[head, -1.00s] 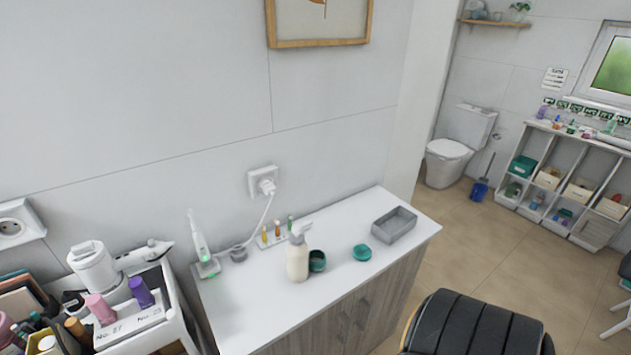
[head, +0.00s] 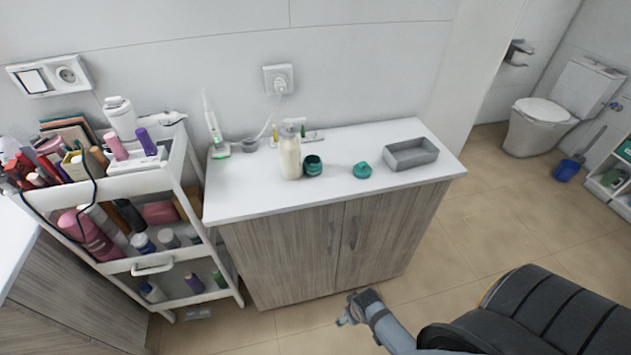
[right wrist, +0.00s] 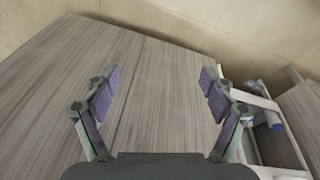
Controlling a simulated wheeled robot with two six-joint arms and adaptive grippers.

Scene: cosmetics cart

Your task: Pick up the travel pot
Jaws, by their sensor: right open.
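Two teal items stand on the white counter (head: 245,195) in the head view. One is an open-looking round pot (head: 313,166) beside a cream pump bottle (head: 290,158). The other is a smaller, low teal round piece (head: 362,170) to its right; I cannot tell whether it is a lid or a closed pot. My right gripper (head: 349,309) is low in front of the cabinet, below the counter top and apart from both. In the right wrist view its fingers (right wrist: 161,95) are spread and empty, facing the wood-grain doors. My left gripper is out of view.
A grey tray (head: 411,153) stands at the counter's right end. A toothbrush on its stand (head: 214,135) is at the left end. A crowded white cart (head: 150,182) adjoins the cabinet's left side. A black padded chair (head: 530,310) is at lower right. The counter's front is clear.

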